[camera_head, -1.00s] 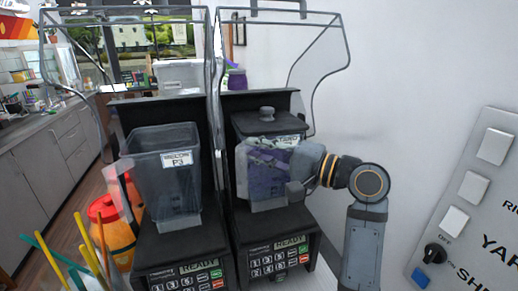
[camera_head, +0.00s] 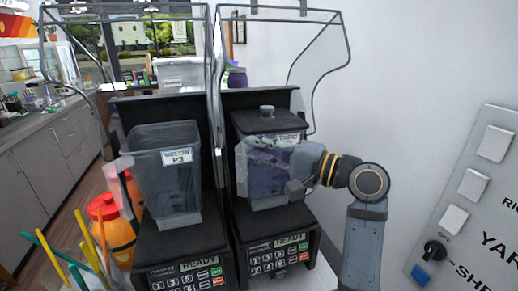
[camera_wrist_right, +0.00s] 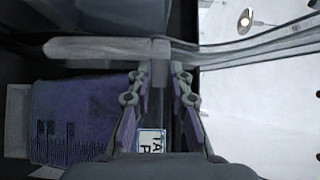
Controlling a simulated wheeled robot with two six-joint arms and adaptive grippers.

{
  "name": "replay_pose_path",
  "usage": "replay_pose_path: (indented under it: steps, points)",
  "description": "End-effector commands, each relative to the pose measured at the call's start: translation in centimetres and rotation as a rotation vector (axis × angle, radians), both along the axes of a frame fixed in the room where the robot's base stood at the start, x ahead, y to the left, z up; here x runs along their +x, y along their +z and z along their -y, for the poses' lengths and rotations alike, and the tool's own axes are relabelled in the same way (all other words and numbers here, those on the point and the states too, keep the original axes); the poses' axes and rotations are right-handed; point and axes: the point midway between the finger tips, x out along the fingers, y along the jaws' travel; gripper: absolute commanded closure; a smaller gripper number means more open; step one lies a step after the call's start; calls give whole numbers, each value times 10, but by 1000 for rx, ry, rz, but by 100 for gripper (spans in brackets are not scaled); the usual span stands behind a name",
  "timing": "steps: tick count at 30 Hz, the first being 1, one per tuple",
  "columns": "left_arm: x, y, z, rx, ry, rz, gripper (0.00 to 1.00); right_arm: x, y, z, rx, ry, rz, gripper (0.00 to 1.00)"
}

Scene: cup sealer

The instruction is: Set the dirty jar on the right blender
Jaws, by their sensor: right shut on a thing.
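The dirty jar (camera_head: 268,172) is a clear jar with purple residue and a white label. It stands upright at the right blender (camera_head: 278,253), over its black base; whether it is fully seated I cannot tell. A black lid with a knob (camera_head: 267,112) is at its top. My right gripper (camera_head: 299,184) is shut on the jar at its right side, toward the handle, and hides part of it. In the right wrist view the purple jar (camera_wrist_right: 75,120) fills the left, with the fingers (camera_wrist_right: 157,90) around its handle. My left gripper is not in view.
The left blender (camera_head: 185,265) holds a clear jar (camera_head: 166,175) close beside the right one. Raised clear covers (camera_head: 345,55) frame both. A switch panel (camera_head: 470,205) is on the right wall. An orange bottle (camera_head: 110,232) and coloured straws (camera_head: 55,262) stand at left.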

Motion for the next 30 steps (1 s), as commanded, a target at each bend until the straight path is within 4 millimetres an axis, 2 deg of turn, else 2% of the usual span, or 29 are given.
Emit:
replay_pose_path:
  steps: [3,4,9,20,30]
  points:
    - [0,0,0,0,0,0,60,-1,1,0,2,0,6,100]
    - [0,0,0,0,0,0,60,-1,1,0,2,0,6,79]
    - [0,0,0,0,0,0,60,0,0,0,1,0,3,55]
    - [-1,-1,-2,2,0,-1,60,-1,-5,3,-5,-1,-8,55]
    - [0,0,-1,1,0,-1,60,-27,-5,47,-9,-4,-2,55]
